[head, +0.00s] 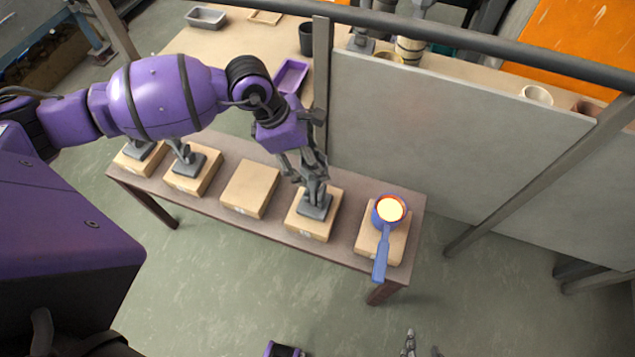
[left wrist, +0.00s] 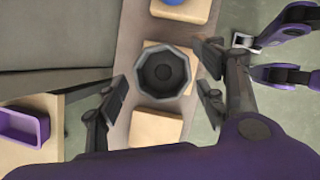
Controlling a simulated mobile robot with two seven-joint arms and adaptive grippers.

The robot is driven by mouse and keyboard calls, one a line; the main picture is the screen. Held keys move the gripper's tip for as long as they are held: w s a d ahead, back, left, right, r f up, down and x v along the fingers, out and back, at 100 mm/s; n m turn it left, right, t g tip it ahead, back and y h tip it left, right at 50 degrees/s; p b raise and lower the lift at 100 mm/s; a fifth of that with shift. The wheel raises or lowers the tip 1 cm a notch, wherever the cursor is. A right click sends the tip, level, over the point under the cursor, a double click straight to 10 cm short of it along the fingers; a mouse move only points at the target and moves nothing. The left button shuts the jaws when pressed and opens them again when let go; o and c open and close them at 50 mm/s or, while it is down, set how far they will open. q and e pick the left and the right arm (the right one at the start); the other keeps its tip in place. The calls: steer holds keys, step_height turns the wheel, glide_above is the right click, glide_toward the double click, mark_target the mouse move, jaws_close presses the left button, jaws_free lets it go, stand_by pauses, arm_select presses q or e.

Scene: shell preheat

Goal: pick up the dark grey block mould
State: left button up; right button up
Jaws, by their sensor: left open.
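A dark grey block mould (head: 316,208) sits on the fourth tan block from the left on the narrow bench. In the left wrist view a dark grey octagonal shape with a round dark centre (left wrist: 163,72) shows there. My left gripper (head: 315,188) is right over it, with its fingers apart on either side. Its fingers partly hide the mould in the head view, and I cannot tell whether they touch it. My right gripper (head: 420,347) is at the bottom edge, away from the bench. It also shows in the left wrist view (left wrist: 252,57), fingers apart and empty.
A blue ladle (head: 381,245) with glowing contents rests on the rightmost tan block. The middle tan block (head: 250,189) is bare. Two other grey pieces (head: 189,164) stand on the left blocks. A grey panel (head: 430,130) rises behind the bench. A purple tray (head: 291,77) is on the back table.

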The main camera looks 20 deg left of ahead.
mark_target(314, 187)
arm_select(q)
steer(key=shift+x, duration=1.35)
jaws_close()
